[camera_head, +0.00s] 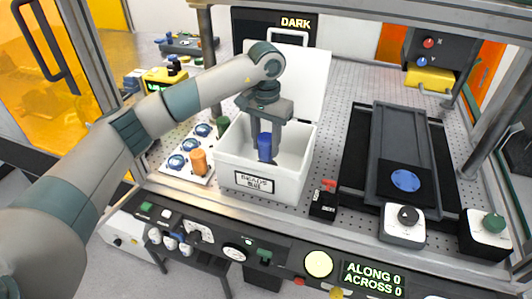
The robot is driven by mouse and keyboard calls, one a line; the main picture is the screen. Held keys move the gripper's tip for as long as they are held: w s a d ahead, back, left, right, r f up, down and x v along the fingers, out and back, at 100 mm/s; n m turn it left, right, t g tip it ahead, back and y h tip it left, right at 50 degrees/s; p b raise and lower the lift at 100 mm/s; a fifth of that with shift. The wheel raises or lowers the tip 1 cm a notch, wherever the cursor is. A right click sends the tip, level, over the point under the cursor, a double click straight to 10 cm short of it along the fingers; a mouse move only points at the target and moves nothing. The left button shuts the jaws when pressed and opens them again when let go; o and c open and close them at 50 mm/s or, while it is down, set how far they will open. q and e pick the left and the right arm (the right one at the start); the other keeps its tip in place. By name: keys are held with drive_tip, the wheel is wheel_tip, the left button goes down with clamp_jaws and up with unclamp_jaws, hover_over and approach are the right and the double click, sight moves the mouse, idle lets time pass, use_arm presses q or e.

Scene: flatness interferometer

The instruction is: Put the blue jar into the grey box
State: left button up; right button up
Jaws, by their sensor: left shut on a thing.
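The blue jar (265,148) is a small blue cylinder. It hangs upright between the fingers of my left gripper (266,138), which points straight down and is shut on it. The grey box (250,186) is a pale, open-topped box with a label on its front and its lid raised at the back. The jar is over the box opening, with its lower part seeming at or below rim level; I cannot tell if it touches the floor of the box. My right gripper is not in view.
An orange jar (199,163) and a green jar (222,126) stand left of the box on a white board (204,178) with round blue pieces. A small black block with a red top (324,202) is at the box's right. A dark rail stage (402,150) stands farther right.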

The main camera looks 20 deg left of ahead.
sight(266, 157)
use_arm(q)
drive_tip(key=shift+f+p, duration=0.3)
wheel_tip(266, 157, down, 3)
drive_tip(key=shift+f+p, duration=0.2)
drive_tip(key=shift+p, duration=0.55)
drive_tip(key=shift+f+b, duration=0.65)
drive_tip(key=shift+b, duration=0.4)
drive_tip(key=o, duration=1.1)
